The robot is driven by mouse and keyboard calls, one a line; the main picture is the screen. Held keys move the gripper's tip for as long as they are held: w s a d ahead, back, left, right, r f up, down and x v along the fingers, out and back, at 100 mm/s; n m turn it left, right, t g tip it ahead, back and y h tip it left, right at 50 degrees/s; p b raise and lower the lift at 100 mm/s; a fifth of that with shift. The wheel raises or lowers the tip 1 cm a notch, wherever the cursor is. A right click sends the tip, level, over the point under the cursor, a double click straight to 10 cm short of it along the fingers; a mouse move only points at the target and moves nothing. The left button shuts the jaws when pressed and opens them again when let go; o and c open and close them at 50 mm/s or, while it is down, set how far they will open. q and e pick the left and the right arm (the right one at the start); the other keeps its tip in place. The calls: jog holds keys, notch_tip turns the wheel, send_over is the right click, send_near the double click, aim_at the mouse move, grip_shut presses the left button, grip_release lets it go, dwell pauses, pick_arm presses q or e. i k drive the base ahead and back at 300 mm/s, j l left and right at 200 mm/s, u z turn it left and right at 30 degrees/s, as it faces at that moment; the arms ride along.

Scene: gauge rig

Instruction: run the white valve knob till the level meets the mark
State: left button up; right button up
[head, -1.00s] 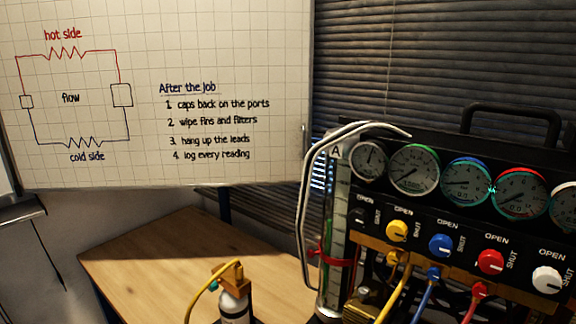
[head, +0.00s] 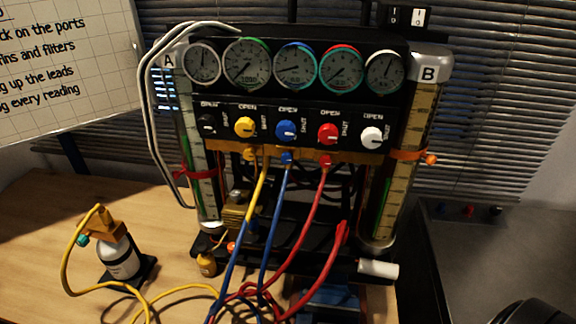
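The white valve knob (head: 371,137) is the rightmost in a row of knobs on the black gauge panel. No gripper is near it. Sight tube A (head: 206,200) stands at the panel's left with a red band (head: 190,174) around it. Sight tube B (head: 408,115) stands at the right, amber inside, with an orange band (head: 408,155) and a small orange knob (head: 431,160) at its side. Neither of my grippers shows in the head view.
Yellow (head: 245,127), blue (head: 286,130) and red (head: 327,134) knobs sit left of the white one, under several gauges. Hoses hang in front of the rig. A small bottle (head: 120,258) stands at the left on the wooden table (head: 35,230). A white cylinder (head: 378,269) sticks out low right.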

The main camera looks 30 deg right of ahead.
aim_at(372, 138)
jog(key=z, duration=1.35)
